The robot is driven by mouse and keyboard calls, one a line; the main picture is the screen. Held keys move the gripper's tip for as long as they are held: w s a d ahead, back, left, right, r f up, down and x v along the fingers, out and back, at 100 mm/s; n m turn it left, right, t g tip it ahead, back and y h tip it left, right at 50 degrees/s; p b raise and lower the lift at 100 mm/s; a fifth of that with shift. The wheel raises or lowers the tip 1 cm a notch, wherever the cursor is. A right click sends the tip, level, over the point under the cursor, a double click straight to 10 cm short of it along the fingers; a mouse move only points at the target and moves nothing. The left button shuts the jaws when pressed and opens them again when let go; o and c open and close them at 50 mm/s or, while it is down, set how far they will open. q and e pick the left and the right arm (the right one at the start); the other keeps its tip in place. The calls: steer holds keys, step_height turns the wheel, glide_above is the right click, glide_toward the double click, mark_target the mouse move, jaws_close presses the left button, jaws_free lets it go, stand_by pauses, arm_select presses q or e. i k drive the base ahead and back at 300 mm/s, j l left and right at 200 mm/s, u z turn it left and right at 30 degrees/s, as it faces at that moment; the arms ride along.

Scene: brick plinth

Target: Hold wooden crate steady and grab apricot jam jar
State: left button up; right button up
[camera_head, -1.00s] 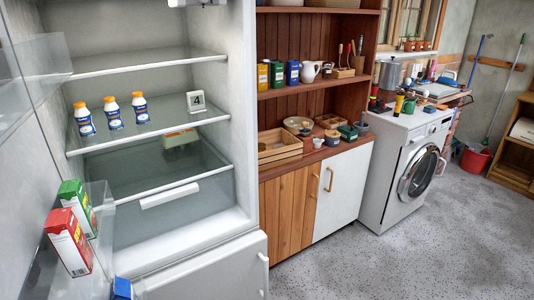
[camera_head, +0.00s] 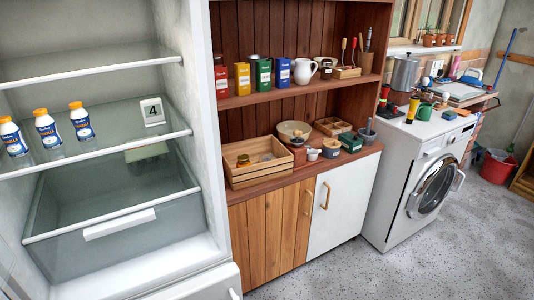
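A wooden crate (camera_head: 239,178) with slatted sides stands on the wooden counter (camera_head: 302,180) of the cabinet, at its left end beside the fridge. Neither of my grippers is in view, and nothing touches the crate from my arms.
The open fridge (camera_head: 110,221) with several white bottles stands at the left. Right of the crate are a bowl (camera_head: 293,130), a small wooden box (camera_head: 333,126) and cups. A shelf (camera_head: 300,91) with tins hangs above. The floor (camera_head: 390,270) in front is clear.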

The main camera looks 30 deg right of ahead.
mark_target(243, 160)
steer(key=i+l, duration=0.15)
steer(key=l, duration=0.25)
steer(key=i+l, duration=0.15)
steer(key=l, duration=0.25)
steer(key=i+l, duration=0.1)
steer(key=l, duration=0.3)
steer(key=i+l, duration=0.15)
steer(key=l, duration=0.25)
steer(key=i+l, duration=0.15)
steer(key=l, duration=0.3)
steer(key=i+l, duration=0.15)
steer(key=l, duration=0.25)
